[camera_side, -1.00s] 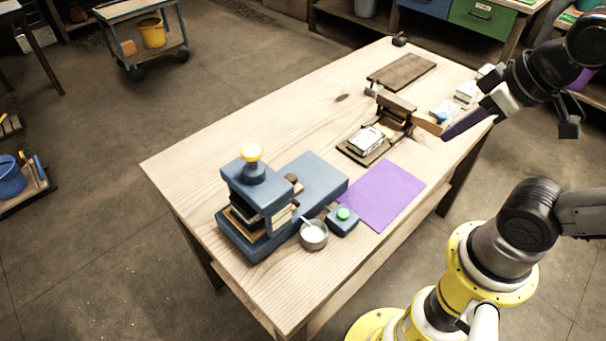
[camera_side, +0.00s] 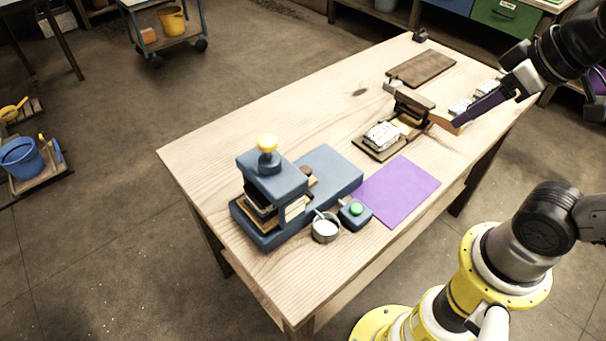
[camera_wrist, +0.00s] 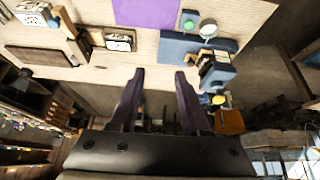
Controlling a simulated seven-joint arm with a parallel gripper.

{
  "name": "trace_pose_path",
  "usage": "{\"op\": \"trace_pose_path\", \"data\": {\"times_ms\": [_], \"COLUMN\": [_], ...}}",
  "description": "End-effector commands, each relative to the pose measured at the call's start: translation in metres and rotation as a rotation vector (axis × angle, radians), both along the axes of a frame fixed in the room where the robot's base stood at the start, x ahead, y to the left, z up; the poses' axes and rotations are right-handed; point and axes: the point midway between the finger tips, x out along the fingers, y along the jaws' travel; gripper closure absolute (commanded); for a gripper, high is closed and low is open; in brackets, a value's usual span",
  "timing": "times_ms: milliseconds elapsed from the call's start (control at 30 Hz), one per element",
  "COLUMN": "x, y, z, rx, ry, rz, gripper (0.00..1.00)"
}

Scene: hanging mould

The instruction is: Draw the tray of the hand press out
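In the side view my gripper (camera_side: 458,121) is above the table's far right part, well away from the press.
A small grey pot (camera_side: 326,231) and a green-button box (camera_side: 355,214) stand right beside the press. A purple sheet (camera_side: 400,190) lies to their right. A hinged brown device (camera_side: 413,104) with a white block (camera_side: 382,135) and a brown board (camera_side: 421,68) are farther back. The table's left part is clear.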

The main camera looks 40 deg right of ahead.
Motion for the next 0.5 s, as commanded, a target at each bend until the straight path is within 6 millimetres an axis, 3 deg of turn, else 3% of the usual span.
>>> {"op": "trace_pose_path", "data": {"times_ms": [100, 233, 367, 500], "x": [0.031, 0.069, 0.113, 0.159], "y": [0.005, 0.014, 0.029, 0.050], "z": [0.021, 0.034, 0.036, 0.025], "rx": [-0.008, -0.017, -0.026, -0.038], "ry": [0.033, 0.085, 0.150, 0.226], "rz": [0.038, 0.085, 0.139, 0.198], "gripper": [0.51, 0.51, 0.51, 0.51]}}
